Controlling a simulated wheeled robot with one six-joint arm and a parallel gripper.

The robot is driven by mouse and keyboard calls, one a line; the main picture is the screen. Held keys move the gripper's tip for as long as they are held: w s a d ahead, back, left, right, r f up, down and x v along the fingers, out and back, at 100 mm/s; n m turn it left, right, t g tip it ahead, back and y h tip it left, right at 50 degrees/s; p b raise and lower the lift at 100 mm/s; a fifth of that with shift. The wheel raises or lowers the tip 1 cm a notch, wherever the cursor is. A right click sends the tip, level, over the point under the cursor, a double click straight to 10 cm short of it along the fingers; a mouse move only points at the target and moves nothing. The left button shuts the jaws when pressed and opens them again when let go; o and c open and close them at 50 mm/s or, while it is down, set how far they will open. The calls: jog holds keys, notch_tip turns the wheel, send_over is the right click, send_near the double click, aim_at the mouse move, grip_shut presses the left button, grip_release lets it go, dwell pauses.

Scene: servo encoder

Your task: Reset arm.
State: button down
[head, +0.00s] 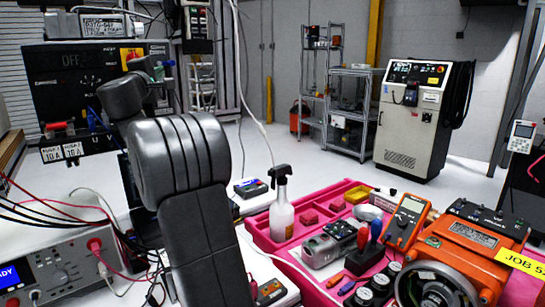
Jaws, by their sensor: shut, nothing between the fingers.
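My arm rises from the bottom of the head view, left of the middle, in thick dark grey links. It bends at a large ribbed joint and reaches away toward the black panel (62,85) at the upper left. The far wrist links are small and dark in front of that panel. I cannot make out my gripper's fingers there, and no object shows in a grip.
A pink tray (262,240) holds a spray bottle (282,210), an orange multimeter (406,222) and tools. An orange machine (468,255) stands at the right. A grey instrument (55,270) with cables sits at the left. A cabinet (412,120) and shelves stand behind open floor.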

jog(key=s+m+g+p, duration=0.1)
jog(key=p, duration=0.3)
jog(key=s+a+m+g+p, duration=0.1)
jog(key=s+p, duration=0.1)
jog(key=p, duration=0.2)
jog(key=s+m+g+h+p, duration=0.1)
jog(key=s+m+g+p, duration=0.1)
jog(key=p, duration=0.2)
jog(key=shift+a+r, duration=0.2)
jog(key=shift+a, duration=0.15)
dwell(0.5)
